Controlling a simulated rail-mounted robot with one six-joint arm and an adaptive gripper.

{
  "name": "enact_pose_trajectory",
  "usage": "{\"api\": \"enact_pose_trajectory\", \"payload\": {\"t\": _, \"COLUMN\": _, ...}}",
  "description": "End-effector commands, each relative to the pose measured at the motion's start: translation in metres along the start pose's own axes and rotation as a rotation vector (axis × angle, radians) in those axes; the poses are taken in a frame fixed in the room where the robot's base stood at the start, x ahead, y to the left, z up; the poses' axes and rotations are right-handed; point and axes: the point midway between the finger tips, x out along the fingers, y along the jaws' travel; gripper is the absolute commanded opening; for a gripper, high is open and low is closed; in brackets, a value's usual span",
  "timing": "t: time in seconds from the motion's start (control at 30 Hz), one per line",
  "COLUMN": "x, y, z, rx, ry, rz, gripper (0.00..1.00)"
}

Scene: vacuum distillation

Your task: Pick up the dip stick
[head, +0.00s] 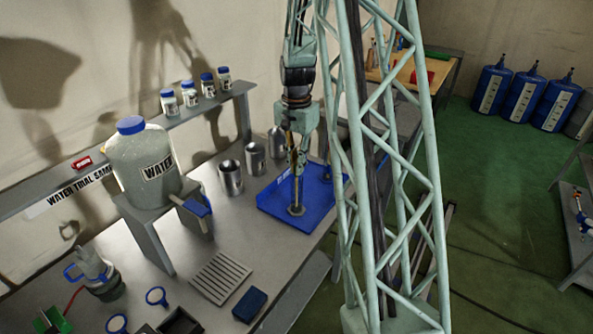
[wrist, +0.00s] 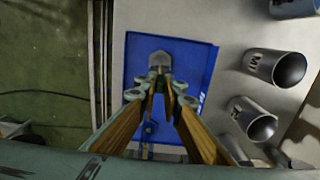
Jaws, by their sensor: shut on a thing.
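The dip stick (head: 296,196) is a thin upright rod with a wider, dull end low down at the blue tray (head: 322,203). My gripper (head: 298,152) is above the tray, pointing down, and shut on the upper part of the stick. In the wrist view my gripper (wrist: 161,84) has its tan fingers closed together, with the grey end of the dip stick (wrist: 160,62) beyond them over the blue tray (wrist: 198,62). Whether the stick's lower end touches the tray I cannot tell. The grasped part is mostly hidden by the fingers.
Metal cups (head: 231,177) stand left of the tray. A slotted grey rack (head: 220,278) lies in front. Open bench lies between rack and tray.

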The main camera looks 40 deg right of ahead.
Motion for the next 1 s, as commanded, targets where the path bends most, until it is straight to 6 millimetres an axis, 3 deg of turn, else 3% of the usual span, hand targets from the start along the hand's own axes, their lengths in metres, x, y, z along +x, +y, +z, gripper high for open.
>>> {"api": "enact_pose_trajectory", "payload": {"t": 0.27, "x": -0.038, "y": -0.001, "z": -0.001, "rx": 0.0, "ry": 0.002, "rz": -0.002, "gripper": 0.0}}
{"api": "enact_pose_trajectory", "payload": {"t": 0.7, "x": -0.119, "y": -0.001, "z": -0.001, "rx": 0.0, "ry": 0.003, "rz": -0.002, "gripper": 0.0}}
{"api": "enact_pose_trajectory", "payload": {"t": 1.0, "x": -0.154, "y": 0.0, "z": 0.0, "rx": 0.0, "ry": 0.001, "rz": -0.001, "gripper": 0.0}}
